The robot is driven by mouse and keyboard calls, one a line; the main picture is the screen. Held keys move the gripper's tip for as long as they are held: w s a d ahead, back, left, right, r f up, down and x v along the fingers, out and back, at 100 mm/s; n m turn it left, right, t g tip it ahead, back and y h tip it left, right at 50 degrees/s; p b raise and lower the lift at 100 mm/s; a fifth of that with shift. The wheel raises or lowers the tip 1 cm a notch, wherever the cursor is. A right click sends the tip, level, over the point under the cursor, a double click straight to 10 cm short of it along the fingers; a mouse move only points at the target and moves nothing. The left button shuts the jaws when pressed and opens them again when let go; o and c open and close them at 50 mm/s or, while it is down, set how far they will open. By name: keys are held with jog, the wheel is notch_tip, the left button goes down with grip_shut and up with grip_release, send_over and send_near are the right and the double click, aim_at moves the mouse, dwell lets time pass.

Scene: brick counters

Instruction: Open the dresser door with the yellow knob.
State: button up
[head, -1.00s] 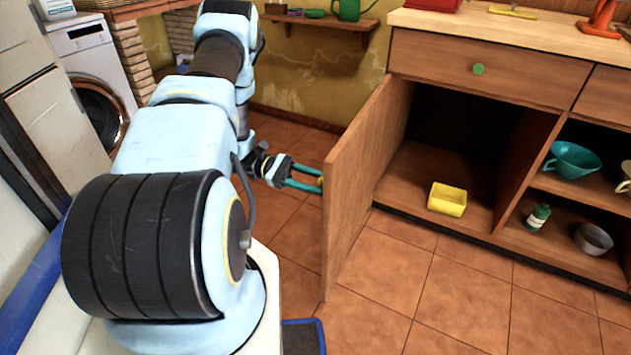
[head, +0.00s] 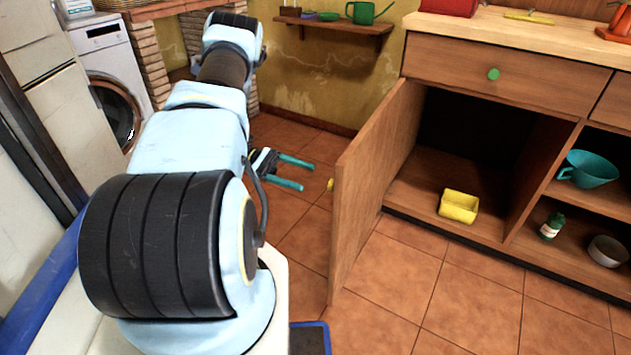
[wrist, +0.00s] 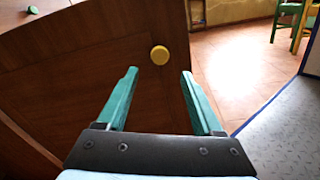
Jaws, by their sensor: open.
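The dresser door (head: 375,180) stands swung out wide from the dresser (head: 500,130), and the compartment behind it is exposed. Its yellow knob (head: 330,185) shows at the door's left side in the head view. In the wrist view the yellow knob (wrist: 159,55) lies ahead of the fingertips, between their lines. My gripper (head: 307,174) is open and empty, with its green fingers apart. It is left of the door, with a gap to the knob. The fingers also show in the wrist view (wrist: 160,72).
A yellow tub (head: 458,206) sits inside the open compartment. A drawer with a green knob (head: 493,74) is above it. Tiled floor (head: 400,275) in front is clear.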

jog(key=shift+v, duration=1.4)
